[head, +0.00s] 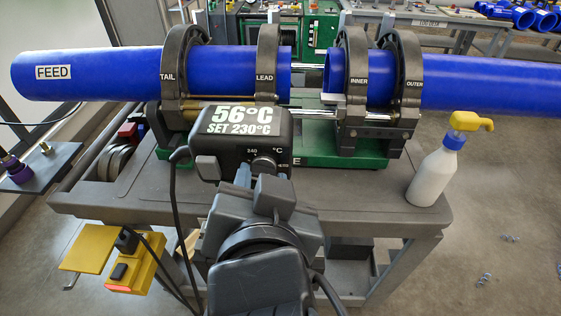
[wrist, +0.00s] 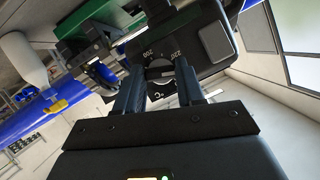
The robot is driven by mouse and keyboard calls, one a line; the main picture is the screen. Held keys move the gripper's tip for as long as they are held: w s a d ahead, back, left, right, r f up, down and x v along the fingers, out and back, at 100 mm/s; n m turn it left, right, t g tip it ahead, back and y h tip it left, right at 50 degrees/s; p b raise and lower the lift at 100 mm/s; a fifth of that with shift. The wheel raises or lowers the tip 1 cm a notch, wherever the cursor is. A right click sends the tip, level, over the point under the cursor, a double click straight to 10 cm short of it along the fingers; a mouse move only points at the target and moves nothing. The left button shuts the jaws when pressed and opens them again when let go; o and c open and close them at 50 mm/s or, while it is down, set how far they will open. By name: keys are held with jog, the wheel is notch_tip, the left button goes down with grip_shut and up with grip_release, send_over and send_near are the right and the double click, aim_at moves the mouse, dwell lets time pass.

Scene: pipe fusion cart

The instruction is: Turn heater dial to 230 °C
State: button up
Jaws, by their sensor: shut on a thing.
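The heater (head: 240,130) is a dark box on the cart in front of the pipe clamps. Its top display reads 56°C and SET 230°C. The heater dial (head: 264,163) is a round knob on its front face, with a 240 mark showing beside it. In the wrist view the dial (wrist: 160,76) lies between my fingers, with 200 and 220 marks near its rim. My gripper (head: 255,175) is shut on the dial, one finger on each side. My fingers and wrist hide part of the dial, and its pointer cannot be made out.
Blue pipes (head: 130,73) lie in the clamps behind the heater, one labelled FEED. A white bottle with a yellow pump (head: 435,172) stands on the cart (head: 350,205) at right. A yellow switch box (head: 130,272) hangs at front left. Cables run down beside my arm.

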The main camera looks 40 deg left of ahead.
jog(key=shift+f, duration=0.15)
dwell(0.3)
jog(key=o, duration=1)
jog(key=shift+o, duration=0.2)
